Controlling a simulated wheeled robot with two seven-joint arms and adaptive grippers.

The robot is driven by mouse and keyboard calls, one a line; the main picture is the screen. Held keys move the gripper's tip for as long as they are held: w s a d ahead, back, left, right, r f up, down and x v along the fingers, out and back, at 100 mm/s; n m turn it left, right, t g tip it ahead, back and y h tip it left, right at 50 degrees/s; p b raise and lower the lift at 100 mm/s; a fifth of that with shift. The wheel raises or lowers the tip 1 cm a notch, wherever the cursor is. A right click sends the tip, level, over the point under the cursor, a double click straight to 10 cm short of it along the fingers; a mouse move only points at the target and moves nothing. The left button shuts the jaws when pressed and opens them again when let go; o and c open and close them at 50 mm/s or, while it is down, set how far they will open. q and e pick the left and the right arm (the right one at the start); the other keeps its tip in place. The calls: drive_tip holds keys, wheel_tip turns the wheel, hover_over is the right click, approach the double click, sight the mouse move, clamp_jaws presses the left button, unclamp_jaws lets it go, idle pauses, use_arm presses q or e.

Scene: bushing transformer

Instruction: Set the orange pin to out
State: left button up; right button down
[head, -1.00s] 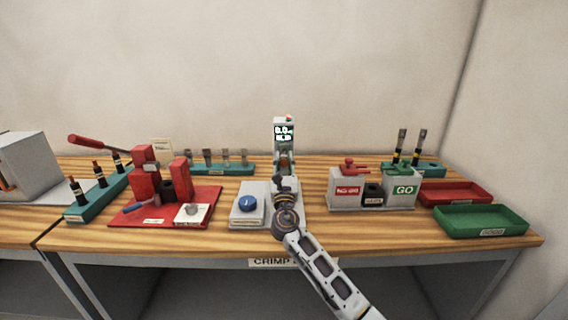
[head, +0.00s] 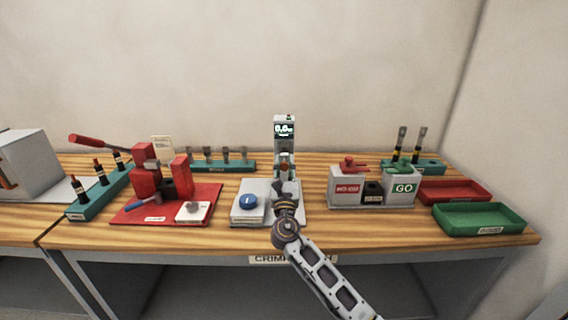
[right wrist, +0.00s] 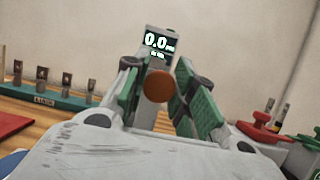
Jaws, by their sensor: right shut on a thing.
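The orange pin (right wrist: 156,86) shows as a round orange-brown end, face-on in the right wrist view, between my fingers. It sits low on the front of a grey tester with a lit display (head: 284,131), which reads 0.0; the display also shows in the right wrist view (right wrist: 158,43). My right gripper (right wrist: 160,92), with green finger pads, is shut on the pin. In the head view my right gripper (head: 284,184) is in front of the tester and hides part of its base. My left gripper is not in view.
Left of the tester are a grey box with a blue knob (head: 248,202) and a red crimping tool (head: 147,182). Right are red and green GO gauges (head: 399,188) and red and green trays (head: 484,219). A teal rack (head: 228,166) stands behind.

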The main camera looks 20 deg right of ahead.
drive_tip(key=c, duration=1.6)
unclamp_jaws()
drive_tip(key=shift+a+f, duration=0.1)
drive_tip(key=shift+f, duration=0.1)
drive_tip(key=shift+c, duration=0.2)
drive_tip(key=o, duration=0.5)
drive_tip(key=shift+s+r, duration=0.2)
drive_tip(key=shift+s, duration=0.1)
drive_tip(key=shift+w, duration=0.1)
drive_tip(key=shift+v, duration=6.05)
drive_tip(key=shift+f, duration=0.1)
